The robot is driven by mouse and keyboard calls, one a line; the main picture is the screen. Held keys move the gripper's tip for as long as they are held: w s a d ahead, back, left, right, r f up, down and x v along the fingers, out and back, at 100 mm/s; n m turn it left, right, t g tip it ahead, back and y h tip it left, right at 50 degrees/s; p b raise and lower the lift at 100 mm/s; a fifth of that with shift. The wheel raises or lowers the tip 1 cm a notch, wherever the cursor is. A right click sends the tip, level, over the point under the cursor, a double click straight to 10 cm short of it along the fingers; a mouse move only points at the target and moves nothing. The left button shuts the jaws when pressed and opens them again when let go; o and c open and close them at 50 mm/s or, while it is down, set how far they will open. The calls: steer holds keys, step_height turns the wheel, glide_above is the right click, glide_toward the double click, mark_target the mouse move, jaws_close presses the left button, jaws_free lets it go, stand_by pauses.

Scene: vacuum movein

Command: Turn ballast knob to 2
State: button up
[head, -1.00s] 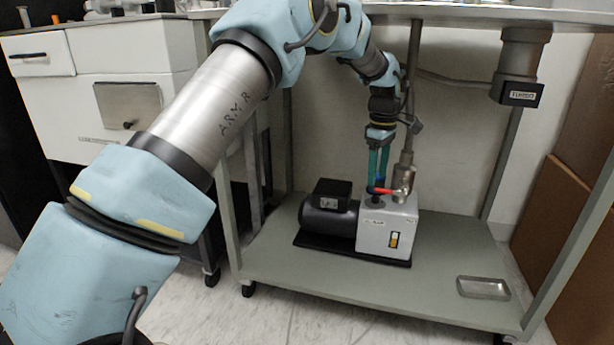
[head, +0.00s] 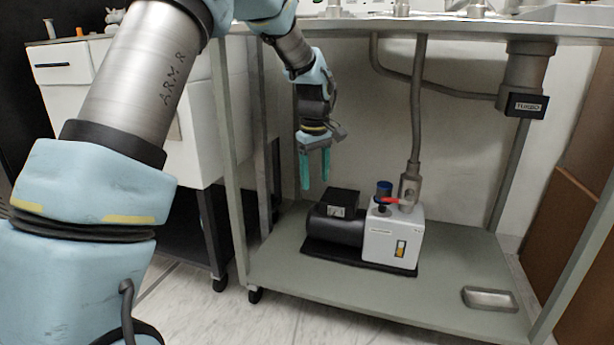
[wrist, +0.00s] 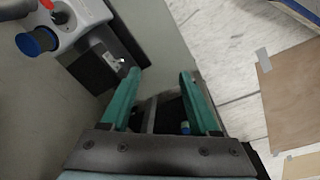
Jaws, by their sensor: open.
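The white vacuum pump (head: 388,241) stands on the lower shelf, with its black motor (head: 336,220) on the left. On its top are a small dark knob (head: 382,209), which looks like the ballast knob, a blue-capped dark cylinder (head: 384,187) and a red lever (head: 389,200). The dark knob (wrist: 60,17) and blue cap (wrist: 36,43) also show at the upper left of the wrist view. The knob's setting is too small to read. My gripper (head: 315,184) is open and empty, above and left of the pump, touching nothing. Its fingers (wrist: 160,78) show apart in the wrist view.
A metal pipe (head: 415,110) runs down to the pump top behind the lever. The table top overhangs the shelf, and its legs stand around it. A metal tray (head: 490,299) lies at the shelf's right. The turbo unit (head: 525,80) hangs at the upper right.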

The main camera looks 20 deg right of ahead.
steer(key=shift+w+a, duration=0.15)
steer(key=shift+a, duration=0.95)
steer(key=s+a+r+m+p, duration=0.1)
steer(key=s+a+r+m, duration=0.1)
steer(key=a, duration=1.3)
steer(key=s+a+m+p, duration=0.2)
steer(key=s+a, duration=1)
steer(key=a, duration=0.5)
step_height(320, 180, up, 37)
steer(key=p, duration=3.8)
steer(key=shift+s+a+t, duration=0.25)
steer(key=shift+s+t, duration=0.05)
steer(key=shift+t, duration=0.1)
